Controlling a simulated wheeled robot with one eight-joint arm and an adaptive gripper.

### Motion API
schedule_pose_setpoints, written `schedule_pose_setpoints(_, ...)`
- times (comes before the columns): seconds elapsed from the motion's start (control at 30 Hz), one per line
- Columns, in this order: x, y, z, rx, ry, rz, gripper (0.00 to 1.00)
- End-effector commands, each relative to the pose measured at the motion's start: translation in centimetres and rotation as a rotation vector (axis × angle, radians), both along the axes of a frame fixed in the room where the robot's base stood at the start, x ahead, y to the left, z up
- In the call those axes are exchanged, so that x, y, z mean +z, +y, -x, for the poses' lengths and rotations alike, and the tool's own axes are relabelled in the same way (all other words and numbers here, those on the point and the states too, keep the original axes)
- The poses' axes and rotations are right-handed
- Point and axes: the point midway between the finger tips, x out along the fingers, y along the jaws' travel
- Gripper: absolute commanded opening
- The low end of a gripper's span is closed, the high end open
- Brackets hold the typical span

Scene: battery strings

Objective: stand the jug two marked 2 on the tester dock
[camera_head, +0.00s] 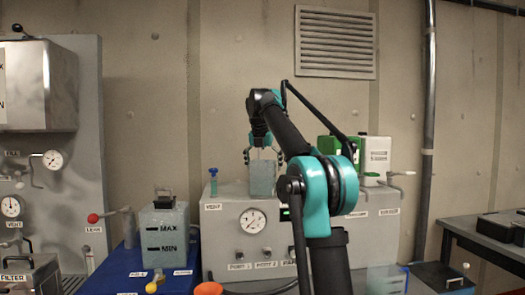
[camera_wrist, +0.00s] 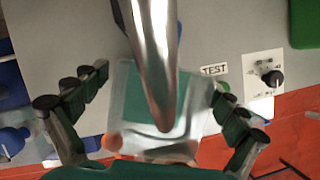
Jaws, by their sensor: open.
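A translucent jug (camera_head: 262,179) with a bluish-green tint stands upright on top of the grey bench unit (camera_head: 222,201). No number is readable on it. My gripper (camera_head: 262,152) is just above it, pointing down, with fingers spread at either side of its top. In the wrist view the clear jug (camera_wrist: 190,125) lies between the open fingers of my gripper (camera_wrist: 158,90). A shiny metal piece crosses in front of it and hides part of it. I cannot tell which surface is the tester dock; a TEST label (camera_wrist: 214,70) is beside the jug.
A jug marked MAX and MIN (camera_head: 165,238) stands on a blue surface (camera_head: 122,262) at left. A small blue valve (camera_head: 213,181) stands left of the gripped area. Green (camera_head: 328,145) and white (camera_head: 376,153) containers are behind my arm. A dark table (camera_head: 480,231) is at right.

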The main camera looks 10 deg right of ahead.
Motion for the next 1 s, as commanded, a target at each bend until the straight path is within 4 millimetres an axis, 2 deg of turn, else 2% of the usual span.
schedule_pose_setpoints(0.2, 4.0, 0.6, 1.6, 0.002, -0.001, 0.001, 0.97)
schedule_pose_setpoints(0.43, 7.1, 1.1, 2.8, 0.001, -0.001, 0.0, 0.97)
schedule_pose_setpoints(0.7, 9.1, 1.4, 3.4, 0.0, -0.002, 0.001, 0.97)
schedule_pose_setpoints(1.0, 9.6, 1.5, 3.8, 0.0, -0.002, 0.001, 0.97)
